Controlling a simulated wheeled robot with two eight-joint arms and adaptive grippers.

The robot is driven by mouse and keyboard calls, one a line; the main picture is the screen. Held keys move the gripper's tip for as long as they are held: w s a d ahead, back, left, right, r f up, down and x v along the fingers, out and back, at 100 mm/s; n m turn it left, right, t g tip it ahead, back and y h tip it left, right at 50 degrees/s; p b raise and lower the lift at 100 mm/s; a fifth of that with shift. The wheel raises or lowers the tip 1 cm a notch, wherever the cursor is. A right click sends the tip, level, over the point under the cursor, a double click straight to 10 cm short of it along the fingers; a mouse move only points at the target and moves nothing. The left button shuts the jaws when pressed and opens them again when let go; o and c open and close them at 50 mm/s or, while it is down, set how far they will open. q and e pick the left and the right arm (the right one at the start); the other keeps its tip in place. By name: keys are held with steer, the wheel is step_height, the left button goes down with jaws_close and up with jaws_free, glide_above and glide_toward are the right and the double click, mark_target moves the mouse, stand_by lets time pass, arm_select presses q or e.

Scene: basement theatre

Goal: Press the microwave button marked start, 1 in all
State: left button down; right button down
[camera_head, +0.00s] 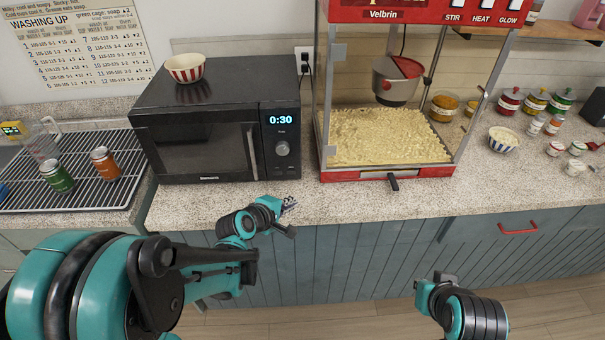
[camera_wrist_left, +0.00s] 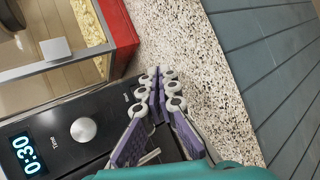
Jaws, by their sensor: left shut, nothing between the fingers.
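The black microwave (camera_head: 235,80) stands on the counter at the left. Its display (camera_head: 280,119) reads 0:30, with a round silver dial (camera_head: 282,148) below it. The display (camera_wrist_left: 28,152) and dial (camera_wrist_left: 83,130) also show in the left wrist view. I cannot read a start marking; the fingers cover part of the panel in that view. My left gripper (camera_head: 289,205) is shut and empty, in front of the counter edge below the microwave's control panel. Its fingertips (camera_wrist_left: 161,84) are together in the wrist view. My right gripper (camera_head: 435,279) is low at the right, its fingers unclear.
A striped bowl (camera_head: 185,68) sits on the microwave. A popcorn machine (camera_head: 388,172) with red trim stands close to its right. Jars and a bowl (camera_head: 503,140) are at the right.

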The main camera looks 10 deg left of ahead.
mark_target(291, 173)
stand_by(0.4)
arm_select(q)
steer(key=shift+w+a, duration=0.4)
steer(key=shift+w, duration=1)
steer(key=shift+w+a, duration=0.4)
steer(key=shift+w, duration=1.05)
steer(key=shift+w+a, duration=0.4)
steer(key=shift+w, duration=1)
steer(key=shift+w+a+b, duration=0.15)
steer(key=shift+w+b, duration=0.15)
steer(key=shift+w, duration=0.15)
